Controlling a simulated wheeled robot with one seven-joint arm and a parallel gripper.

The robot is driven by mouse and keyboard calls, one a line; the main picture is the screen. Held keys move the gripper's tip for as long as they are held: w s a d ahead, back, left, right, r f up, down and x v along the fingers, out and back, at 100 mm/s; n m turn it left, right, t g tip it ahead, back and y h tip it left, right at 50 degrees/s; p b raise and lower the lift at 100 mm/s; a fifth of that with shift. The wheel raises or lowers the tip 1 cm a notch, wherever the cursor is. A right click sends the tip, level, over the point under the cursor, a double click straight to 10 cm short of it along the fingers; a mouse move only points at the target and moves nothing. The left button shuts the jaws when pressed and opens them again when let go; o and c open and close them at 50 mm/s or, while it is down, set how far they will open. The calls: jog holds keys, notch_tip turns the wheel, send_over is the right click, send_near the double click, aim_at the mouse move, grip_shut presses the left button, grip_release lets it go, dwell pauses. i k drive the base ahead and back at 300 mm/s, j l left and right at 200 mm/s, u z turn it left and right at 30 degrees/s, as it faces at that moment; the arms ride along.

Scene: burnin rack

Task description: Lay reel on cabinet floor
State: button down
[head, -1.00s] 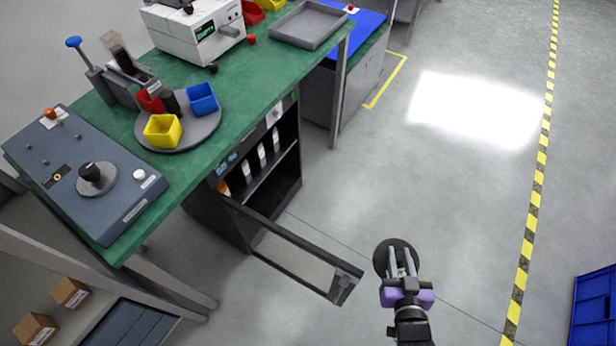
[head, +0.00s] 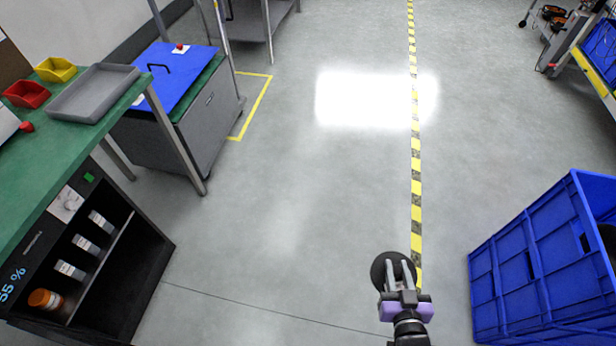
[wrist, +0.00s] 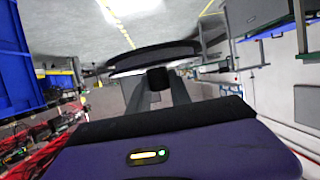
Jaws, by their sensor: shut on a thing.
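My gripper (head: 400,277) is shut on a black reel (head: 383,271) and holds it up in front of me, over the open floor. In the wrist view the dark reel (wrist: 155,58) shows edge-on beyond the fingers, which close around its hub. The dark cabinet (head: 152,262) stands under the green bench at the lower left, apart from the gripper. Its front is open. The cabinet floor is mostly cut off or hidden in shadow.
A large blue crate (head: 512,268) stands close to the right of my gripper. The green bench (head: 40,190) carries a grey tray (head: 92,93). A grey cart with a blue top (head: 180,75) stands farther back. Floor between cabinet and gripper is clear.

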aim_at(117, 278)
jog(key=i+l+u, duration=0.1)
jog(key=i+u, duration=0.2)
jog(key=i, duration=0.2)
jog(key=i+l+u, duration=0.2)
jog(key=i+u, duration=0.15)
jog(key=i+l+u, duration=0.3)
jog(key=i, duration=0.25)
jog(key=i+u, duration=0.2)
jog(key=u, duration=0.25)
jog(key=i+l+u, duration=0.2)
jog(key=u, duration=0.25)
jog(key=i+l+u, duration=0.2)
jog(key=u, duration=0.25)
jog(key=i+l+u, duration=0.1)
jog(key=l+u, duration=0.2)
jog(key=u, duration=0.15)
jog(key=i+l+u, duration=0.15)
jog(key=l+u, duration=0.2)
jog(key=i+l+u, duration=0.1)
jog(key=l+u, duration=0.65)
jog(key=l, duration=0.15)
